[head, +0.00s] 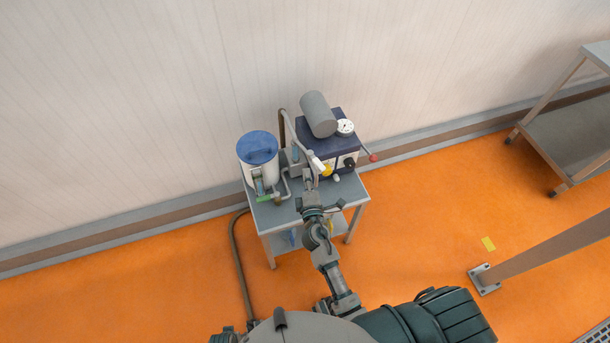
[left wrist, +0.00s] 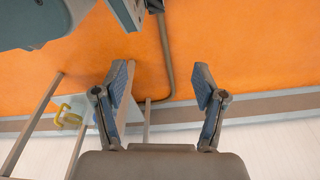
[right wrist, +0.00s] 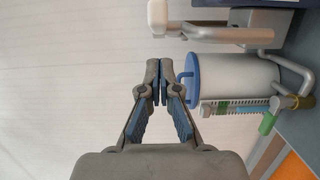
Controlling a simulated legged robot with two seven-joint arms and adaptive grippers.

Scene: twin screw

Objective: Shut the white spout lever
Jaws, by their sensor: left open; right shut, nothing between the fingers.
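The white spout lever (head: 317,162) sits above the small metal cart, between the white canister and the dark blue box. In the right wrist view its white grip (right wrist: 157,15) is at the top, on a grey bar running right. My right gripper (head: 309,178) is over the cart, close to the lever in the head view. In its wrist view the right gripper (right wrist: 157,68) is shut and empty, its tips below the white grip with a gap in the picture. My left gripper (left wrist: 162,80) is open and empty, with floor behind it.
The blue-lidded white canister (head: 258,160) stands on the left of the cart (head: 277,215). The dark blue box (head: 340,127) with a grey cylinder (head: 318,114) is on the right. A hose (head: 236,255) runs down to the floor. A shelf cart (head: 572,137) stands far right.

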